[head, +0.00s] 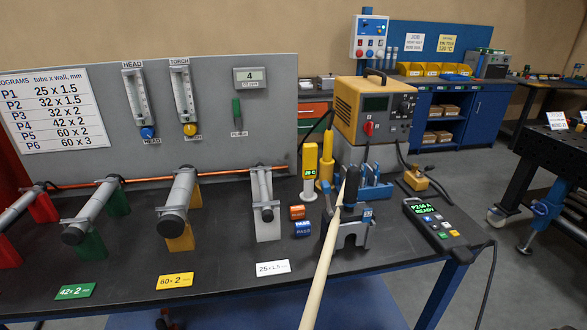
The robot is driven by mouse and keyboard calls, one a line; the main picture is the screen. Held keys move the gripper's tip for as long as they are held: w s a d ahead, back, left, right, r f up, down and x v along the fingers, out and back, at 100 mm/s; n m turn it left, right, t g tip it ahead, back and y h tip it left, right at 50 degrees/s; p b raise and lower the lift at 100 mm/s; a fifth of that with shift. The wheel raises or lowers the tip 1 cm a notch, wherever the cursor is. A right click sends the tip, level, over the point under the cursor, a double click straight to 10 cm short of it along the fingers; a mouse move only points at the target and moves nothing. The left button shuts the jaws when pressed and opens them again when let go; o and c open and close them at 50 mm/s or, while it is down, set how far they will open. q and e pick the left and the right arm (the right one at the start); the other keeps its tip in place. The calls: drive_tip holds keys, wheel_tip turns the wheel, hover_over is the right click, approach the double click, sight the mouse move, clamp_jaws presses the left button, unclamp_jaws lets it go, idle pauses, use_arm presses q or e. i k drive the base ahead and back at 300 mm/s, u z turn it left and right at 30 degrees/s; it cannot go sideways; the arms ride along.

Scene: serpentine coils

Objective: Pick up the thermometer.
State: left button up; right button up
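Neither of my grippers shows in the head view, so I cannot see whether either is open or holding something.
A pale rod (322,262) with a dark tip slants up from the bottom edge, in front of a grey stand (350,228). Red and blue blocks (300,221) sit in front of the thermometer. A clamped tube (263,190) stands left; a black remote (435,222) lies right.

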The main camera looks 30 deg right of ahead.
sight(309, 150)
drive_tip(key=u, duration=0.35)
drive_tip(key=k, duration=0.45)
drive_tip(key=u, duration=0.4)
drive_tip(key=i, duration=1.25)
drive_tip(key=z, duration=0.85)
